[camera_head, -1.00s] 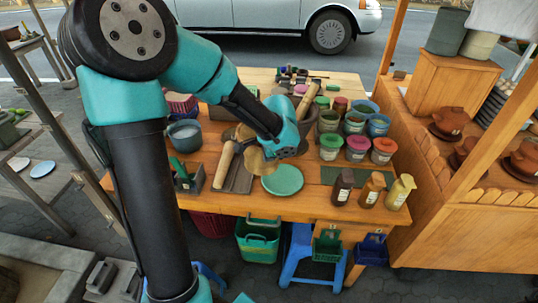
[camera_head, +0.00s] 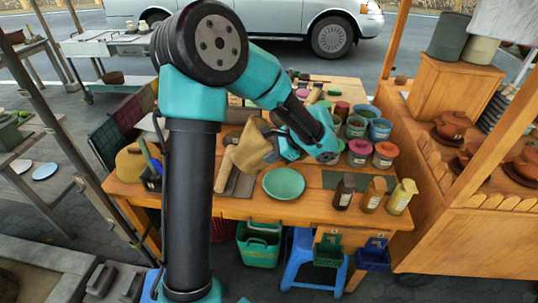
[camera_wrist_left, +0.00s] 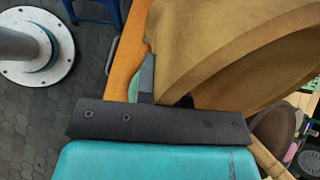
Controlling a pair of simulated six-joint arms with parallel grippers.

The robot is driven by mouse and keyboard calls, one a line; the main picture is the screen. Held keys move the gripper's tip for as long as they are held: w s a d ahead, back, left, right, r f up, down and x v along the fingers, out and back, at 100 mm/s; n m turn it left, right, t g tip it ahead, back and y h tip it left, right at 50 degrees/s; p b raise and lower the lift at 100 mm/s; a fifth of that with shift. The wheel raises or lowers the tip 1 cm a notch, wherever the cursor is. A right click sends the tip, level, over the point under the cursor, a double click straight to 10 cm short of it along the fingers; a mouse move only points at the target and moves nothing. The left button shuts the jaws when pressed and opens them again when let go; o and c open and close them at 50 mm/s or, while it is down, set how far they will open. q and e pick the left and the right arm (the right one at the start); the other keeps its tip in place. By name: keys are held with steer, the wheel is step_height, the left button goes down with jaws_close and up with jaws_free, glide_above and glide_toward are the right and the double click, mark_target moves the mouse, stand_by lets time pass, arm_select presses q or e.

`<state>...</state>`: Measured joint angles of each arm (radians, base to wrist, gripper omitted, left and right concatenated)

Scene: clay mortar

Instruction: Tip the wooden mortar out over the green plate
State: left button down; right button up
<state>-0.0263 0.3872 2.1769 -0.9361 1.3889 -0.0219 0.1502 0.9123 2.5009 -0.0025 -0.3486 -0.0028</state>
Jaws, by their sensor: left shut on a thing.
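The tan wooden mortar (camera_head: 250,148) is held up above the table, just behind and left of the green plate (camera_head: 284,190). It looks tilted in the head view. My left gripper (camera_head: 275,146) is shut on its right side. In the left wrist view the mortar (camera_wrist_left: 225,45) fills the upper right, its curved rim close to the black gripper bar (camera_wrist_left: 160,122). The inside of the mortar cannot be made out in the head view. The plate lies flat near the table's front edge, with nothing visible on it. My right gripper is out of view.
A wooden pestle-like stick (camera_head: 222,171) lies left of the plate on a dark tray. Three bottles (camera_head: 373,194) stand to the right, near the front edge. Lidded jars (camera_head: 359,152) stand behind them. A green basket (camera_head: 259,245) is below the front edge.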

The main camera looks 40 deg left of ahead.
arm_select(q)
steer(key=shift+w+d+f+m+g+y, duration=0.15)
steer(key=shift+f+g+y, duration=0.05)
steer(key=shift+g+y, duration=0.4)
steer(key=shift+w+d+f+m+g+y, duration=0.1)
steer(key=shift+w+f+m+g+y, duration=0.05)
steer(key=shift+g+y, duration=0.4)
steer(key=shift+w+d+f+m+g+y, duration=0.2)
steer(key=shift+w+d+f+g+y, duration=0.15)
steer(key=shift+f+g+y, duration=0.3)
steer(key=shift+w+d+f+m+g+y, duration=0.2)
steer(key=shift+w+f+g+y, duration=0.25)
steer(key=shift+f+g+y, duration=0.2)
steer(key=shift+w+d+f+m+g+y, duration=0.2)
steer(key=shift+w+d+f+g+y, duration=0.15)
steer(key=shift+f+g+y, duration=0.3)
steer(key=shift+f, duration=0.15)
steer(key=shift+w, duration=0.1)
